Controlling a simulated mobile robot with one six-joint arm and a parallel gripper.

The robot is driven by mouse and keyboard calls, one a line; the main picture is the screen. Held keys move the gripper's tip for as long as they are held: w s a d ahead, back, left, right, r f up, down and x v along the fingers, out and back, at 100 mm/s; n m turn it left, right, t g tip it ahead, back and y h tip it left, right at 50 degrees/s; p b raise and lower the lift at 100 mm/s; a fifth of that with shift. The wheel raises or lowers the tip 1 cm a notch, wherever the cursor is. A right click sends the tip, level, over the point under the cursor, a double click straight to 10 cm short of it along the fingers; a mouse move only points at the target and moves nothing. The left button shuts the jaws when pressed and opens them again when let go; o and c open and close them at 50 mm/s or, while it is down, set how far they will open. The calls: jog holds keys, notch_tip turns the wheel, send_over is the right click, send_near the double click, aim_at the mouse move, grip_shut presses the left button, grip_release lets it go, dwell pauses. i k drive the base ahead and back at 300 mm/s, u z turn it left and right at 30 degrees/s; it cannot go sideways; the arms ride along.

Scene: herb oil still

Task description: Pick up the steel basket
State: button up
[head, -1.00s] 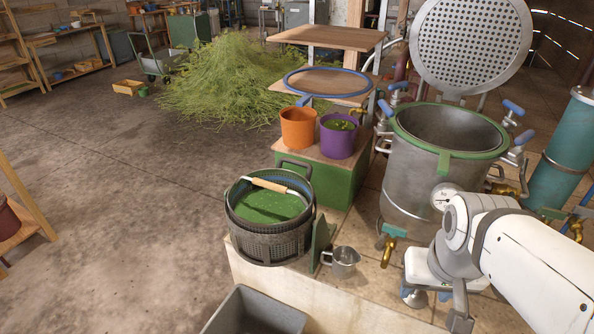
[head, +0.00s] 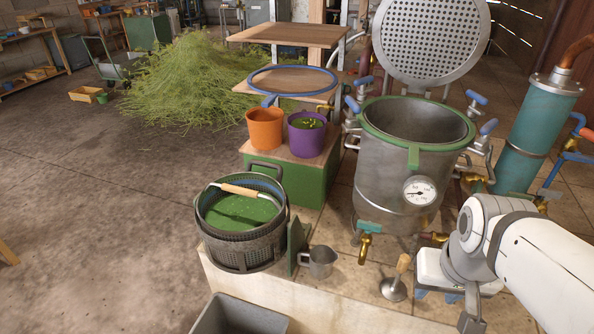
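The steel basket (head: 247,256) is a dark grey perforated round pot, standing upright at the front edge of a pale ledge, left of centre in the head view. It holds green matter, and a bail with a wooden grip (head: 238,190) lies across its top. A nested inner rim shows; I cannot tell whether it is a separate vessel. My gripper (head: 435,295) is at the lower right, well to the right of the basket and apart from it. Its blue-tipped fingers are partly hidden under the white body but look spread, with nothing seen between them.
A metal jug (head: 319,262) and a green upright plate (head: 297,243) stand close right of the basket. A wooden-handled tamper (head: 394,287) stands near my gripper. The still pot (head: 395,180) rises behind. Orange (head: 265,128) and purple (head: 306,135) buckets stand behind the basket. A grey tub (head: 240,317) is in front.

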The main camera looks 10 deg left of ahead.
aim_at(246, 206)
jog(key=z, duration=2.05)
jog(key=k, duration=2.3)
jog(key=u, duration=1.8)
jog(key=i, duration=1)
jog(key=u, duration=0.05)
